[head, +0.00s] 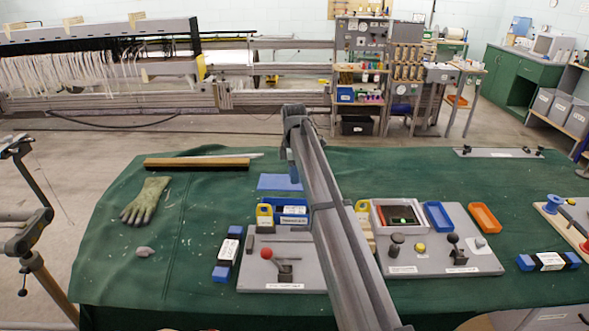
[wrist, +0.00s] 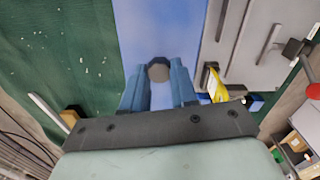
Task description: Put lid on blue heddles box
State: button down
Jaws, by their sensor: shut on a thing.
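The flat blue lid (head: 272,183) is just behind the blue heddles box (head: 285,228) in the head view. In the wrist view the lid (wrist: 158,28) fills the upper middle, with its round grey knob (wrist: 158,70) between my fingertips. My gripper (head: 294,172) is shut on that knob; it also shows in the wrist view (wrist: 159,82). I cannot tell whether the lid touches the cloth or hangs just above it. The box has a white label on its front, and my arm hides its right part.
A yellow padlock-shaped piece (head: 265,215) stands at the box's left. A grey panel with a red-knobbed lever (head: 267,254) lies in front. A grey-framed bin (head: 398,215) and blue and orange trays lie right. A glove (head: 146,200) and wooden bar (head: 197,164) lie left.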

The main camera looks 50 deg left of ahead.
aim_at(294, 186)
jog(key=shift+s+d+r, duration=0.2)
jog(key=shift+s+d, duration=0.75)
jog(key=shift+a+f, duration=0.1)
jog(key=shift+f, duration=3.25)
jog(key=shift+f, duration=0.45)
jog(key=shift+c, duration=1.6)
grip_release()
jog(key=shift+r, duration=0.2)
jog(key=shift+r, duration=3.35)
